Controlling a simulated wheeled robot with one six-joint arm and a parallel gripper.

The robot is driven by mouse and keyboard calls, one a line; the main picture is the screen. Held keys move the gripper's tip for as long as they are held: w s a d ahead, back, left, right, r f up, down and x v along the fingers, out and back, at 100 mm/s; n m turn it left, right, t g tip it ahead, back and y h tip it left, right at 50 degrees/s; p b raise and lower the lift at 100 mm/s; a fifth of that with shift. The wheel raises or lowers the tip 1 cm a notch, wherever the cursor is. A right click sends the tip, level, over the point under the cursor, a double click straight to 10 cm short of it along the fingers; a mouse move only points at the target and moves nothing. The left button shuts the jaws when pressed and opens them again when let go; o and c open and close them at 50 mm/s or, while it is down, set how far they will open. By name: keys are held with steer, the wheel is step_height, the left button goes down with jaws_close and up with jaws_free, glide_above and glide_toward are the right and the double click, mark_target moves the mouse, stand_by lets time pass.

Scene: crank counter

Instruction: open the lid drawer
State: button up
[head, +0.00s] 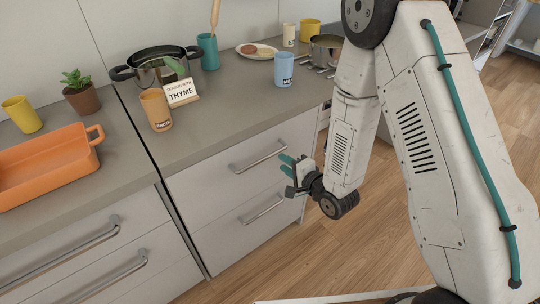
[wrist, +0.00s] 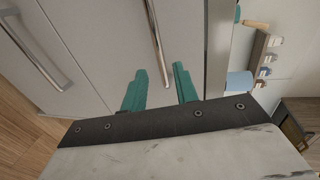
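The right-hand cabinet has two pale drawers, both shut. No label shows which is the lid drawer. The upper drawer (head: 215,180) has a silver bar handle (head: 255,160), and the lower one has a similar handle (head: 262,210). My gripper (head: 286,166) is close to the right end of the upper handle, with its teal fingers apart and nothing held. In the wrist view my gripper (wrist: 160,74) is open, and the upper handle (wrist: 155,40) runs between the lines of its fingers. I cannot tell whether they touch it. The lower handle (wrist: 36,50) is at left.
On the counter are a pot (head: 158,70), a thyme sign (head: 181,93), an orange cup (head: 155,110), a blue cup (head: 285,70) and a plate (head: 258,50). An orange tray (head: 45,165) sits at left above more drawers. Wooden floor (head: 335,240) in front is clear.

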mark_target(271, 154)
steer(key=x, duration=0.7)
steer(key=shift+w+a+f, duration=0.15)
steer(key=shift+a, duration=0.2)
